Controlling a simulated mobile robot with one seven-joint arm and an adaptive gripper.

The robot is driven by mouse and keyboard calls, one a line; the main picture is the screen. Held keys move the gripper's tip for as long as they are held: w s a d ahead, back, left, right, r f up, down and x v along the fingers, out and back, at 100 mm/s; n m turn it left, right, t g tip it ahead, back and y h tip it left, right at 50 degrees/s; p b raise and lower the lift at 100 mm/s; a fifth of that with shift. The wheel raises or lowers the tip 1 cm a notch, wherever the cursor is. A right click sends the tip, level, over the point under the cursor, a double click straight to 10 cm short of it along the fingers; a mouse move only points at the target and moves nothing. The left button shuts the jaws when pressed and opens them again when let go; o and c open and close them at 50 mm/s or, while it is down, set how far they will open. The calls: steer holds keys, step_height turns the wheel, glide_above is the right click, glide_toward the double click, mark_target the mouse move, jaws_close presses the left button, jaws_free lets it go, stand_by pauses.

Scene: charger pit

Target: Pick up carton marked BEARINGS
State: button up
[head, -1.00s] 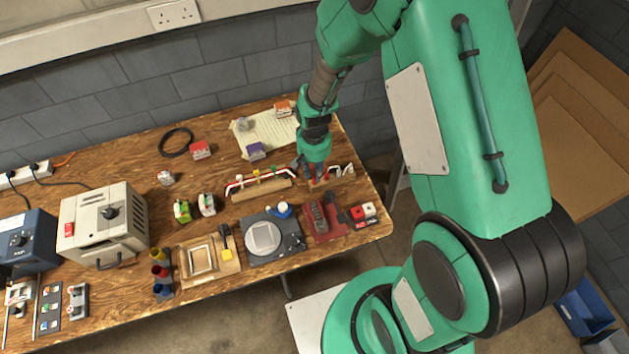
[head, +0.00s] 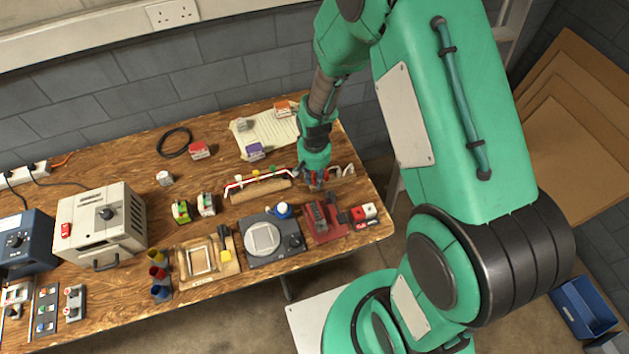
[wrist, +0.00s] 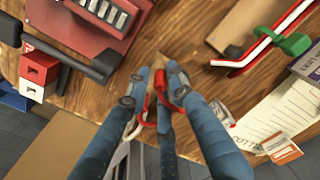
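Several small cartons lie on the wooden bench. In the head view there is a red one (head: 199,149), a white one (head: 165,178), a purple one (head: 255,151), an orange one (head: 283,108) and a grey one (head: 241,124). I cannot read BEARINGS on any of them. The purple carton (wrist: 308,66) and the orange carton (wrist: 281,148) also show in the wrist view. My gripper (head: 316,182) is low over the right part of the bench, apart from these cartons. Its blue fingers (wrist: 157,78) are close together around something red; whether they grip it is unclear.
A wooden bar with a red-and-white rail (head: 258,187) lies left of my gripper. A dark red device (head: 322,220) and a red-and-white block (head: 364,214) are in front. Lined paper (head: 268,133) lies behind. The bench's right edge is close.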

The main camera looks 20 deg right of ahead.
mark_target(314, 178)
jaws_close()
steer(key=shift+r+p, duration=1.2)
steer(key=shift+r, duration=3.8)
